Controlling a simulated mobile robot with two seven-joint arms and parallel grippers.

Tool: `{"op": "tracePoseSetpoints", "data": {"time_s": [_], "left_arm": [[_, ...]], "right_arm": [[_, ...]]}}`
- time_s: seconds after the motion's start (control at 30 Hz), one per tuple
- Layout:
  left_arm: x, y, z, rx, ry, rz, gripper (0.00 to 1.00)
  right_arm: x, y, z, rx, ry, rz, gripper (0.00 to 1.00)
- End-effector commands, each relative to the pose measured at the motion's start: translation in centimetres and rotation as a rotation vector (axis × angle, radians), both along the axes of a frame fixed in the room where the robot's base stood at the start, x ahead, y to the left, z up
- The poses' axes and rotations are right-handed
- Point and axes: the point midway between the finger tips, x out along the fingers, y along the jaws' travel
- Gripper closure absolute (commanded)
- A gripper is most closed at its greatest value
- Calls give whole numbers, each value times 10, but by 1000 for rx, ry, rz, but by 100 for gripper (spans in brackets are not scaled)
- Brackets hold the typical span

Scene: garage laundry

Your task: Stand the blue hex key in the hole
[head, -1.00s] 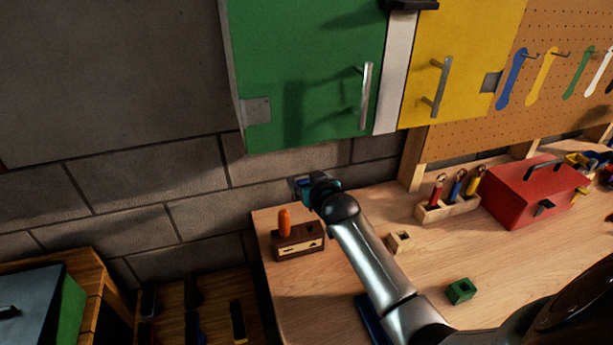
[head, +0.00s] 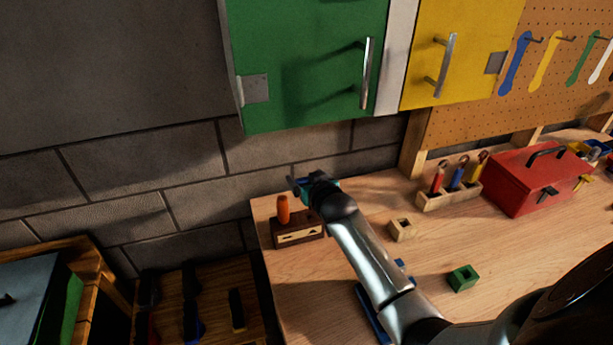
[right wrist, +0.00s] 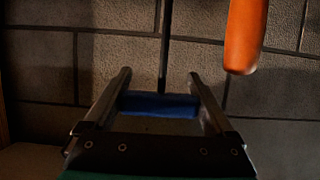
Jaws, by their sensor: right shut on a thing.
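My right gripper (head: 299,186) is above the back right of a dark wooden block (head: 312,228) with a pale front plate. In the right wrist view the gripper (right wrist: 160,100) is shut on the blue hex key (right wrist: 158,105). The blue part lies across between the fingers, and a thin dark shaft runs from it up the picture. An orange handle (head: 283,209) stands upright in the block's left part; it also shows in the right wrist view (right wrist: 245,35), right of the key. The hole is hidden. My left gripper is not in view.
A pale block with a hole (head: 402,231) and a green one (head: 462,278) stand on the bench (head: 430,255). A rack of tools (head: 450,196) and a red toolbox (head: 530,182) are at the right. A blue object (head: 371,314) is partly behind my arm. The green cabinet (head: 300,60) hangs above.

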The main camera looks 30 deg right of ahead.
Motion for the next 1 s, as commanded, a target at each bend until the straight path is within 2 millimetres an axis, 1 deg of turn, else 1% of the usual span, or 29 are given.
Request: {"op": "tracePoseSetpoints", "data": {"time_s": [0.03, 0.7, 1.0], "left_arm": [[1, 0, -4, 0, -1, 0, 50], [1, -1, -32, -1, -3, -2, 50], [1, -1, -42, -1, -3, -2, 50]], "right_arm": [[0, 0, -5, 0, -1, 0, 65], [0, 0, -45, 0, -1, 0, 65], [0, 0, -59, 0, -1, 0, 65]]}}
